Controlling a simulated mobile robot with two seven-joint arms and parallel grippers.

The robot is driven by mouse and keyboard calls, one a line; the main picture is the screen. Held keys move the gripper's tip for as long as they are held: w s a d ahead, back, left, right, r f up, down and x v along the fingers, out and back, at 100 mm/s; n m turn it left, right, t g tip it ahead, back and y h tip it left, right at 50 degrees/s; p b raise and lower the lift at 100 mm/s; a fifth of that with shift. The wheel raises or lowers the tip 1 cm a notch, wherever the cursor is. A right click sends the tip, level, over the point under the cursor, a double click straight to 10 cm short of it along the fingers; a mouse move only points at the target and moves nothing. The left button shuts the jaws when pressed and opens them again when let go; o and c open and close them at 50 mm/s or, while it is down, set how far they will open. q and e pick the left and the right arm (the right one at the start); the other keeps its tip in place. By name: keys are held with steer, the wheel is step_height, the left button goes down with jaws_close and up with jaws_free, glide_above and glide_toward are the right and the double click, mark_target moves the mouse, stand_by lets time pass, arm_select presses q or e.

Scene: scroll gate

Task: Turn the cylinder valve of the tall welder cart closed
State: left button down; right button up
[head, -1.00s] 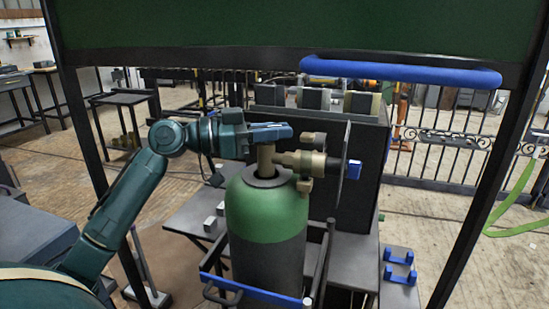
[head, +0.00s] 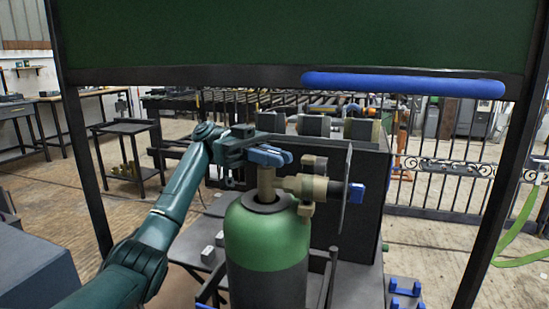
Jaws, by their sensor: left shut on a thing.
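The gas cylinder (head: 265,245) stands upright in the middle of the head view, green at the shoulder and dark below. A brass valve stem (head: 266,182) rises from its top, with a brass regulator (head: 308,187) reaching right. My left gripper (head: 268,155) comes in from the left and is shut at the top of the stem, on the cylinder valve. Its blue fingers hide the valve's handle. The cart's dark frame (head: 330,275) shows beside the cylinder. My right gripper is not in view.
A dark green panel (head: 290,35) with a blue bar (head: 403,84) hangs across the top, between dark posts. A dark box (head: 362,205) stands right behind the cylinder. Blue brackets (head: 404,286) lie at the lower right. A small table (head: 124,128) stands back left.

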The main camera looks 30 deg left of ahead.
arm_select(q)
steer(key=shift+s+m+g+y+b, duration=0.15)
steer(key=shift+m+g+y+b, duration=0.15)
steer(key=shift+m+g+b, duration=0.8)
steer(key=shift+g+p, duration=0.3)
steer(key=shift+g, duration=0.4)
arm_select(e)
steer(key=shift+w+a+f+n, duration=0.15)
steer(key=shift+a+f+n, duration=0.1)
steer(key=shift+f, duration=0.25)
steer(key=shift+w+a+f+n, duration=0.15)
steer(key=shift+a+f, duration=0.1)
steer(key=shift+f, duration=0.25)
arm_select(q)
steer(key=shift+y, duration=0.3)
steer(key=shift+f, duration=0.1)
steer(key=c, duration=1.5)
jaws_free()
steer(key=shift+o, duration=0.2)
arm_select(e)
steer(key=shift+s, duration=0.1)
